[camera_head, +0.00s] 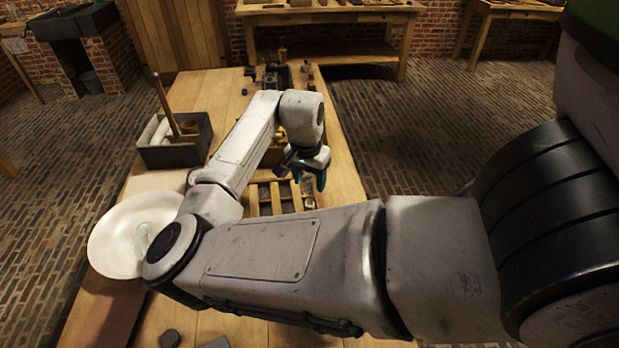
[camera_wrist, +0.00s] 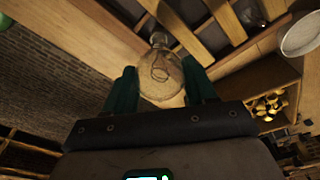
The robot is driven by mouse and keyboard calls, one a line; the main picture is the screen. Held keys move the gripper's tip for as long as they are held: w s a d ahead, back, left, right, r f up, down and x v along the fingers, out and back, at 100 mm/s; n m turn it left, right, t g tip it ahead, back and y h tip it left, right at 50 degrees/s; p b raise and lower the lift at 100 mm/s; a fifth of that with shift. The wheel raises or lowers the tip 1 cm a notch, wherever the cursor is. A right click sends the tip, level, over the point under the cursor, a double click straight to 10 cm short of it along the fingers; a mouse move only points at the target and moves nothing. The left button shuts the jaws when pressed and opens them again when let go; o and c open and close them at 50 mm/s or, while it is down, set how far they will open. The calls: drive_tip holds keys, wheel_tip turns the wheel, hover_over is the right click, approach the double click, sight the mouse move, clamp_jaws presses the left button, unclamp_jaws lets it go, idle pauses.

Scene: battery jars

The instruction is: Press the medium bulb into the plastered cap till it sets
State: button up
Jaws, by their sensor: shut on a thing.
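My gripper (camera_head: 309,180) is over the right side of the slatted wooden rack (camera_head: 277,195) on the bench. In the wrist view my gripper (camera_wrist: 159,82) has its green fingers on both sides of a clear glass bulb (camera_wrist: 160,65), shut on it. The bulb's narrow neck points away from my gripper toward the rack, and a thin loop shows inside the glass. I cannot tell its size class. I cannot make out the plastered cap in either view. In the head view the bulb is too small and hidden to tell.
A wide white bowl (camera_head: 113,238) with something glassy in it is at the left. A grey box (camera_head: 178,152) with a wooden-handled tool stands behind it. A wooden box of brass pieces (camera_wrist: 268,105) and a white round dish (camera_wrist: 302,36) lie right in the wrist view.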

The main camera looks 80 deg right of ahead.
drive_tip(key=shift+f, duration=1.15)
idle(4.8)
drive_tip(key=o, duration=1.3)
drive_tip(key=shift+c, duration=0.2)
drive_tip(key=shift+r, duration=0.2)
drive_tip(key=r, duration=0.3)
drive_tip(key=a+r, duration=0.1)
drive_tip(key=r, duration=0.6)
drive_tip(key=shift+w+a+r, duration=0.15)
drive_tip(key=shift+r, duration=0.05)
